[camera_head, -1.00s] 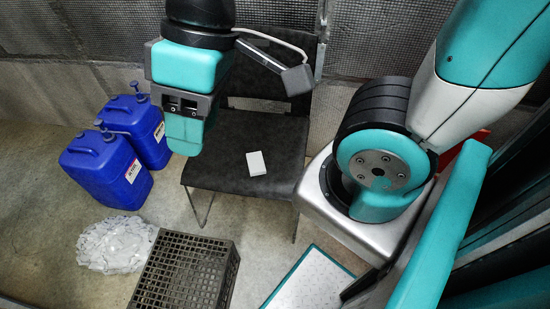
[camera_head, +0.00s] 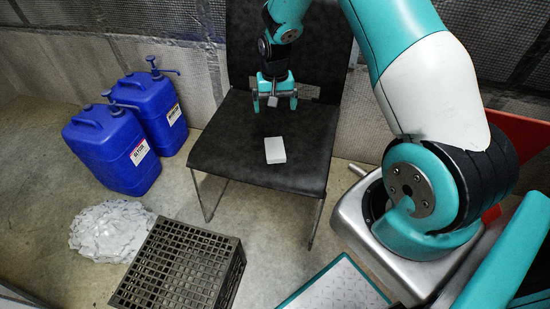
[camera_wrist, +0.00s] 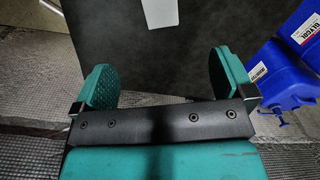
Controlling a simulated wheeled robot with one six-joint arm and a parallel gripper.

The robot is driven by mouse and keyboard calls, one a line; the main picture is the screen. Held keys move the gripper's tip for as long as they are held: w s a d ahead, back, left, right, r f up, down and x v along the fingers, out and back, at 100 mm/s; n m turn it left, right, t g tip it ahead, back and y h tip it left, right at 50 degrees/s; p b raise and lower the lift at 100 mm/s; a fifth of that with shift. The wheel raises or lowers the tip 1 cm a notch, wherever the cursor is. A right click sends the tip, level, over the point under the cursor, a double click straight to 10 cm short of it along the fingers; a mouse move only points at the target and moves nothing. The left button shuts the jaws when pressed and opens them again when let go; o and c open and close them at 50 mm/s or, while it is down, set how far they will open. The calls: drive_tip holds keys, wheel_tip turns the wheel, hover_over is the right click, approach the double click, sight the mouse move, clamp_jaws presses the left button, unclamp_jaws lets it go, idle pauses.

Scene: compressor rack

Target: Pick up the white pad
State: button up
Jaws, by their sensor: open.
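The white pad (camera_head: 275,150) lies flat on the dark seat of the chair (camera_head: 232,150), near the middle. My gripper (camera_head: 274,104) is open and empty, above the rear part of the seat and behind the pad in the head view. In the wrist view the two teal fingers of my gripper (camera_wrist: 165,80) are spread apart with only the dark seat between them. The pad (camera_wrist: 160,10) shows at the top edge there, ahead of the fingers and partly cut off by the frame.
Two blue jugs (camera_head: 112,150) stand on the floor left of the chair. A white crumpled bundle (camera_head: 112,230) and a dark grid crate (camera_head: 185,262) are in front of them. The chair's backrest (camera_head: 290,45) rises close behind my gripper. A white panel with teal edges (camera_head: 338,287) is at the bottom.

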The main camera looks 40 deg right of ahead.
drive_tip(key=b, duration=0.2)
hover_over(275, 148)
drive_tip(key=f, duration=1.2)
drive_tip(key=shift+d+f, duration=0.3)
drive_tip(key=shift+a+f+b, duration=0.15)
drive_tip(key=shift+f, duration=1.25)
drive_tip(key=shift+a+f+b, duration=0.1)
drive_tip(key=shift+f+b, duration=0.05)
drive_tip(key=shift+f, duration=1.2)
drive_tip(key=c, duration=1.1)
